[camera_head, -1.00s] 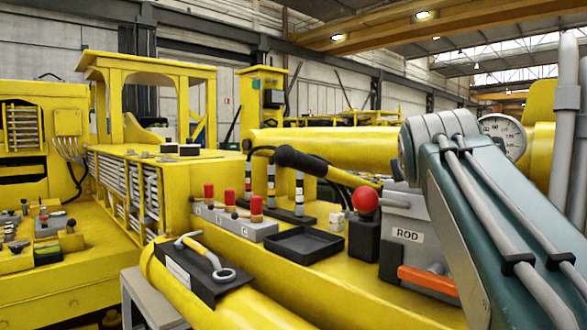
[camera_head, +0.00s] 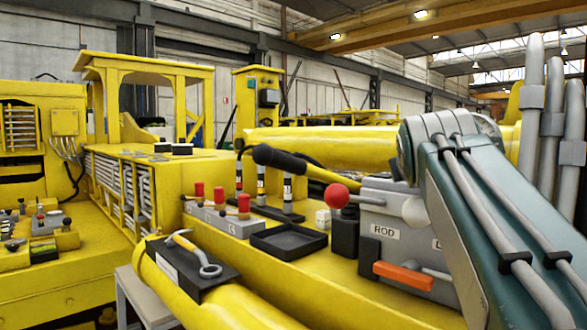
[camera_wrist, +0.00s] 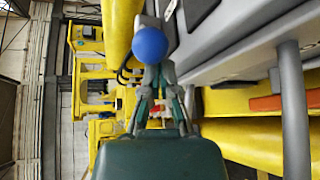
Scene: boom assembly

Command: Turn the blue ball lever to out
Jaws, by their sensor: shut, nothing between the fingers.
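The blue ball (camera_wrist: 150,45) of the lever shows in the wrist view, just beyond my fingertips and beside a grey housing (camera_wrist: 235,35). My gripper (camera_wrist: 158,72) is shut and empty, its fingertips close to the ball's lower edge. I cannot tell whether they touch it. The lever's shaft and its markings cannot be made out. In the head view the blue ball and my gripper are hidden, and my arm covers the right side. The grey control box (camera_head: 400,212) there carries a ROD label.
A red ball knob (camera_head: 337,195) on a black base and a pale round knob (camera_head: 415,211) stand at the grey box. An orange handle (camera_head: 403,276) juts from its front. A black tray (camera_head: 289,241) and red-topped levers (camera_head: 218,196) lie left. Grey pipes (camera_head: 550,125) rise at right.

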